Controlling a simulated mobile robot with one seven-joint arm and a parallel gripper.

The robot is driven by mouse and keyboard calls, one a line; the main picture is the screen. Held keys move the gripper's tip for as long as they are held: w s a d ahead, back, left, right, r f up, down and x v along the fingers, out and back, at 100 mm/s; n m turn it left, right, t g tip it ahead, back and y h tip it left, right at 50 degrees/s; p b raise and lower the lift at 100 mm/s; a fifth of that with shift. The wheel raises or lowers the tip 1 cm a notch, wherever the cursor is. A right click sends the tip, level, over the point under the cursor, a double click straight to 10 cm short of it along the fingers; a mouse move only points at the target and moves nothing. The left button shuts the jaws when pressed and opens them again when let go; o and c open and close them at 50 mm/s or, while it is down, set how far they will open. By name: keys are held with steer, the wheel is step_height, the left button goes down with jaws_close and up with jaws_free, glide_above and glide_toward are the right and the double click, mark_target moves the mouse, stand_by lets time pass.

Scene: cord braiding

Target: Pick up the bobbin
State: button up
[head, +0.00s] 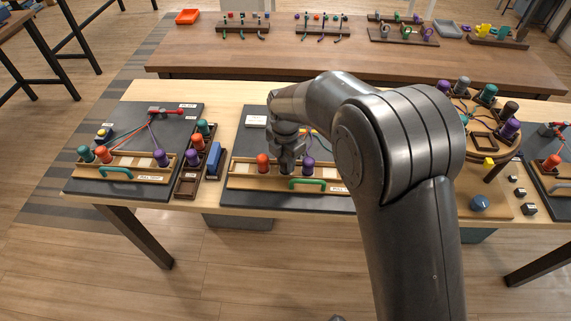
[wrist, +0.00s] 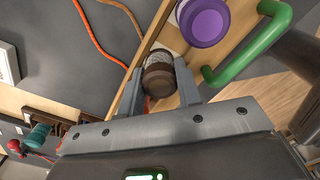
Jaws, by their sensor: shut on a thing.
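A dark brown bobbin (wrist: 160,78) sits between the two fingers of my gripper (wrist: 158,84) in the wrist view. The fingers press on its opposite sides. My gripper (head: 288,165) also shows in the head view, low over the wooden tray (head: 240,172) on the middle dark board, between a red-orange bobbin (head: 263,163) and a purple bobbin (head: 308,166). The brown bobbin is hidden by the gripper there. The purple bobbin (wrist: 204,20) is close beside the held one in the wrist view. Whether the held bobbin is clear of the tray, I cannot tell.
A green handle (wrist: 255,42) is on the tray's front, near my gripper. A blue block (head: 214,160) and another board (head: 130,188) with bobbins stand to the left. A round bobbin stand (head: 480,137) is at the right, partly behind my arm.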

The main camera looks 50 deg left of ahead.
steer(key=shift+r, duration=0.15)
steer(key=r, duration=0.4)
steer(key=shift+w+d+r, duration=0.2)
steer(key=w+d+r, duration=0.3)
steer(key=w+d, duration=0.3)
steer(key=d, duration=0.4)
steer(key=w+d+r, duration=0.4)
steer(key=w+d, duration=0.3)
steer(key=d, duration=0.3)
steer(key=s+a+f, duration=0.1)
steer(key=a+f, duration=0.1)
steer(key=a, duration=0.1)
steer(key=s+a+f, duration=0.2)
steer(key=a, duration=0.2)
steer(key=s+a+f, duration=0.1)
steer(key=a+f, duration=0.2)
steer(key=a, duration=0.1)
steer(key=shift+s+a+f, duration=0.1)
steer(key=shift+s, duration=0.05)
steer(key=shift+f, duration=1.9)
steer(key=shift+f, duration=0.15)
